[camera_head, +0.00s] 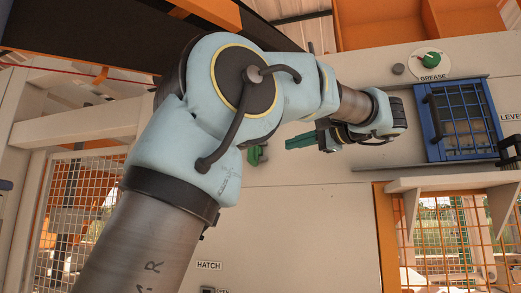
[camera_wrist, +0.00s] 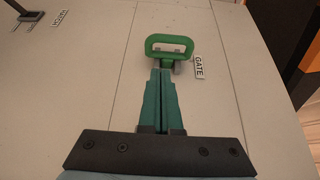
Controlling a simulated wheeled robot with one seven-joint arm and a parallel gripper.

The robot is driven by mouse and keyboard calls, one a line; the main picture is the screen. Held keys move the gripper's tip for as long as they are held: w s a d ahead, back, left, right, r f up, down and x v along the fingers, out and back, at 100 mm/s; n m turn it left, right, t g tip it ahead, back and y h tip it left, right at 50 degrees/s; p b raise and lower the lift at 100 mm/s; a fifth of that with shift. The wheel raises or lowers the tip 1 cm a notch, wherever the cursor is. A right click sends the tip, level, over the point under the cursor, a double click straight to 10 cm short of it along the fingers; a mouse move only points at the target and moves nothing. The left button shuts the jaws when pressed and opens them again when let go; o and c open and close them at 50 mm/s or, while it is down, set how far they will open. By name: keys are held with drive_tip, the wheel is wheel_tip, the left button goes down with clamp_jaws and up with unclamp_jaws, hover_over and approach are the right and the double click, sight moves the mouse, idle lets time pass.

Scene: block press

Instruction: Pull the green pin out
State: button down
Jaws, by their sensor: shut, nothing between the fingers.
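The green pin (camera_wrist: 170,44) shows in the wrist view as a looped handle on the pale panel, beside a GATE label (camera_wrist: 199,67). In the head view the green pin (camera_head: 255,156) is partly hidden behind my arm. My gripper (camera_wrist: 160,72) has green fingers, shut together and empty. In the wrist view its tips appear just below the handle's loop and overlap the pin's lower part in the picture; contact cannot be told. In the head view my gripper (camera_head: 289,143) points left, with a small gap in the picture between its tips and the pin.
The pale panel (camera_head: 300,220) is mostly flat and clear around the pin. To the right are a blue barred frame (camera_head: 462,118), a green GREASE knob (camera_head: 431,59) and a shelf (camera_head: 455,180). A dark handle (camera_wrist: 25,12) by another label shows at the wrist view's upper left.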

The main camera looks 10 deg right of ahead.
drive_tip(key=p, duration=0.4)
approach(260, 153)
drive_tip(key=w+a, duration=0.3)
drive_tip(key=a, duration=0.2)
drive_tip(key=shift+w+a+f, duration=0.2)
drive_tip(key=shift+w+f, duration=0.05)
drive_tip(key=shift+w, duration=0.2)
drive_tip(key=shift+w+a+f, duration=0.2)
drive_tip(key=shift+w+f, duration=0.1)
drive_tip(key=shift+w, duration=0.15)
